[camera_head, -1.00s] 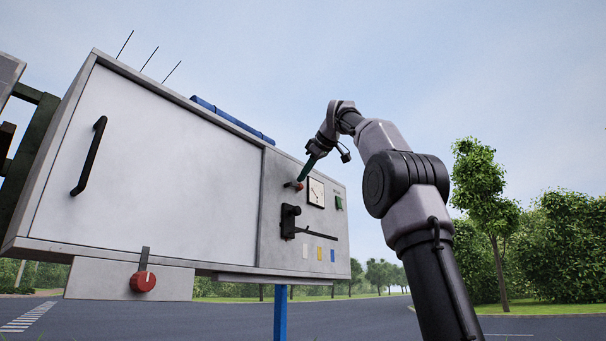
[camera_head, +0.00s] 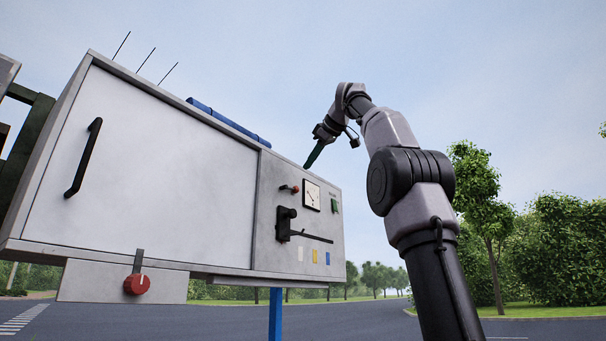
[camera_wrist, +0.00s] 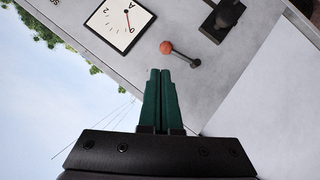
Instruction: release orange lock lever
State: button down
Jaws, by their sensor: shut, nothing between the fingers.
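The orange lock lever (camera_head: 294,189) is a short dark arm with an orange ball at its end, on the grey control panel near the gauge. In the wrist view the lever (camera_wrist: 167,48) lies just beyond my fingertips, its dark arm running from the ball toward the lower right of the picture to a round pivot. My gripper (camera_head: 307,166) has green fingers, shut and empty, above the lever and apart from it in the head view. In the wrist view the gripper (camera_wrist: 160,72) points at the panel, with nothing between its fingers.
Near the lever are a square white gauge (camera_head: 311,195), a green switch (camera_head: 335,207) and a black handle with a long bar (camera_head: 285,224). A white door with a black handle (camera_head: 85,157) fills the left. A red knob (camera_head: 137,284) sits below. Air above the panel is free.

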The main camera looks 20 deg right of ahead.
jog(key=v, duration=0.4)
dwell(0.5)
jog(key=s+a+f+m+g, duration=0.1)
jog(key=s+f+m, duration=0.4)
jog(key=f, duration=1.2)
jog(key=s+a+f+m+g+h, duration=0.1)
jog(key=s+f+m, duration=0.4)
jog(key=f, duration=1.3)
jog(key=s+a+f+m+g, duration=0.1)
jog(key=s+f+m, duration=0.4)
jog(key=f, duration=1.3)
jog(key=s+g, duration=0.1)
jog(key=s, duration=0.3)
jog(key=shift+s+g, duration=0.25)
jog(key=shift+g, duration=0.15)
